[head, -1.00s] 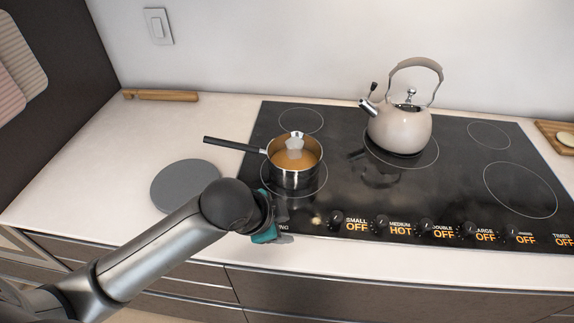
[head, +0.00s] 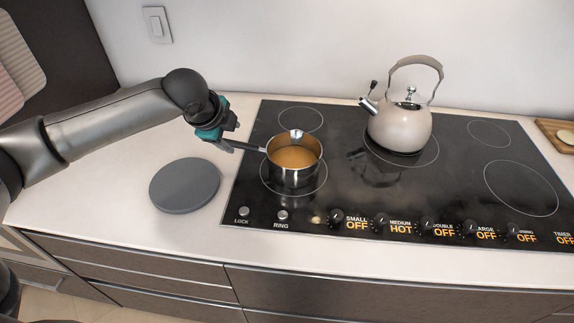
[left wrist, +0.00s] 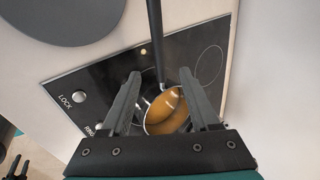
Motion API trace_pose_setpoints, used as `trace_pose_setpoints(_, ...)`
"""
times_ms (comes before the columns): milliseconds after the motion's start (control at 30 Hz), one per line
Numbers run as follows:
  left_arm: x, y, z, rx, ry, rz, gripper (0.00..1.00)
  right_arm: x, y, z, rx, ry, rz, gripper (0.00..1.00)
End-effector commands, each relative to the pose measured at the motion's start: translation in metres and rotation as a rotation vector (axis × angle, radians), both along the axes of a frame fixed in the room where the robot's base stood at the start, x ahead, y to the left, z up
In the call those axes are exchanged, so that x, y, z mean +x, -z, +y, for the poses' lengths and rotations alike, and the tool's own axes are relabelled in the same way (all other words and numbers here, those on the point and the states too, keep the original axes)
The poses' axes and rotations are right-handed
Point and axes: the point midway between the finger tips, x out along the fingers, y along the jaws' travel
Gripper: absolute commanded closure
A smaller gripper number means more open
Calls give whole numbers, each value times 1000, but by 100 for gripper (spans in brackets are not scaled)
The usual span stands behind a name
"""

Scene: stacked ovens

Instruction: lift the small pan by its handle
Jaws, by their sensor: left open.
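The small steel pan (head: 294,174) stands on the front-left ring of the cooktop, holding something orange-brown. Its black handle (head: 250,148) points left; its far end is hidden by my left gripper (head: 229,142). In the left wrist view, the open fingers of my left gripper (left wrist: 161,74) point towards the pan (left wrist: 165,112). The handle (left wrist: 154,35) runs through the gap between the fingertips in that picture. I cannot tell whether the handle lies at fingertip depth or beyond.
A beige kettle (head: 399,128) stands on a back ring of the black cooktop (head: 450,170). A grey round disc (head: 184,186) lies on the counter left of the cooktop. A wooden board (head: 556,133) lies at the far right.

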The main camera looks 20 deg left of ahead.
Motion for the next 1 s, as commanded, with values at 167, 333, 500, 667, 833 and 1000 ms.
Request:
trace_pose_setpoints(167,19,29,1,-2,-1,-1,38,0,8,-3,-4,-2,1,50)
trace_pose_setpoints(333,30,47,4,0,-1,-2,38,0,11,-4,-5,-3,1,50)
trace_pose_setpoints(500,35,53,4,0,0,-3,38,-1,13,-4,-5,-3,1,50)
trace_pose_setpoints(667,42,66,6,0,-1,-1,38,-1,16,-4,-5,-3,1,50)
trace_pose_setpoints(833,53,85,7,-1,0,-2,38,-1,22,-4,-6,-3,1,50)
trace_pose_setpoints(1000,60,96,8,1,1,-2,38,-1,25,-4,-5,-2,1,50)
